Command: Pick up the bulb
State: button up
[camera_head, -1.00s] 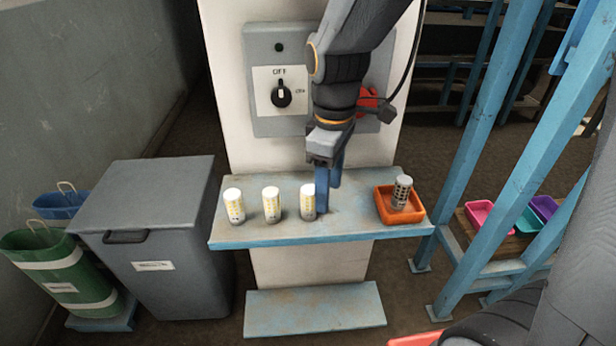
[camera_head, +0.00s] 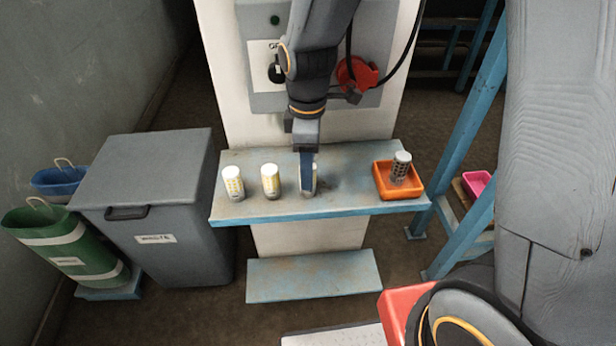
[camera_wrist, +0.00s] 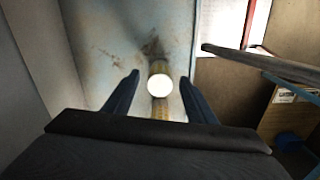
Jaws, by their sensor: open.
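A third bulb stands at my gripper (camera_head: 308,188), mostly hidden by a finger in the head view. In the wrist view the round white top of this bulb (camera_wrist: 160,86) lies between the two dark blue fingers of my gripper (camera_wrist: 158,82). The fingers are open, with a gap visible on each side of the bulb. A grey, dark-patterned bulb (camera_head: 400,167) stands tilted in an orange tray (camera_head: 399,195).
A switch box with a red plug (camera_head: 357,73) is on the white column behind the shelf. A grey lidded bin (camera_head: 145,190) stands left of the shelf, beside green and blue buckets. Blue posts (camera_head: 468,150) rise on the right. A lower step (camera_head: 313,277) is below.

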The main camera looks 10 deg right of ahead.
jog(key=shift+f, duration=0.25)
jog(key=c, duration=1.1)
jog(key=shift+r, duration=0.1)
jog(key=shift+c, duration=0.2)
